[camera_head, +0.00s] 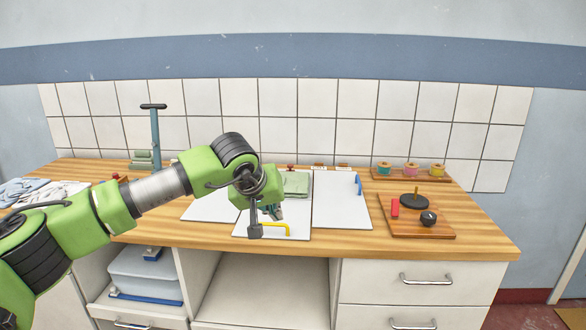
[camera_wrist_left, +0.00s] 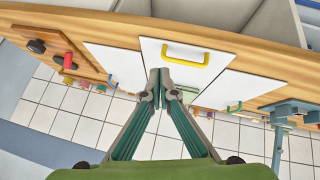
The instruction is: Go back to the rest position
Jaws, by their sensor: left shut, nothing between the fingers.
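My left arm reaches in from the left in the head view, over the wooden counter (camera_head: 150,232). Its gripper (camera_head: 262,222) hangs over the middle white panel (camera_head: 298,218), beside the yellow handle (camera_head: 276,227). The wrist view shows my left gripper (camera_wrist_left: 165,77) with its two fingers together and nothing between them. The yellow handle (camera_wrist_left: 186,53) stands just beyond the fingertips there, apart from them in the picture. Whether the fingertips touch the panel, I cannot tell. My right gripper is not in view.
A right white panel (camera_head: 340,208) has a blue handle (camera_head: 359,184). A blue-grey post (camera_head: 155,135) stands at the back left. A small wooden board (camera_head: 428,230) with a black disc lies right. Drawers (camera_head: 420,292) are below.

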